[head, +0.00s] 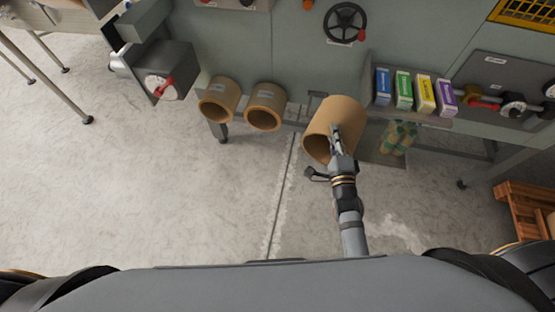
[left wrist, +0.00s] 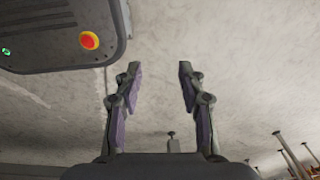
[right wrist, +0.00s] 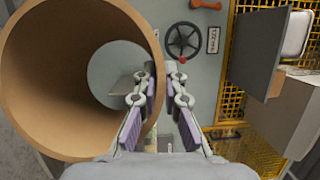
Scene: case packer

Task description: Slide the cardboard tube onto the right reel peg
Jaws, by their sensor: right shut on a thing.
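A brown cardboard tube (head: 324,118) is held in front of the grey machine, its open end facing me. My right gripper (head: 336,132) is shut on the tube's wall at its right side. In the right wrist view the tube (right wrist: 30,115) fills the left, with one finger of my right gripper (right wrist: 148,75) inside the rim and the other outside. Grey machine front shows through the bore. I cannot make out the right reel peg clearly; the tube hides the area behind it. My left gripper (left wrist: 150,80) is open and empty, seen only in the left wrist view.
Two more tubes, one at left (head: 220,88) and one beside it (head: 270,95), sit on the machine front. A black handwheel (head: 345,20) is above. Several coloured boxes (head: 424,92) stand on a shelf to the right. A wooden pallet (head: 520,208) is at far right. The floor in front is clear.

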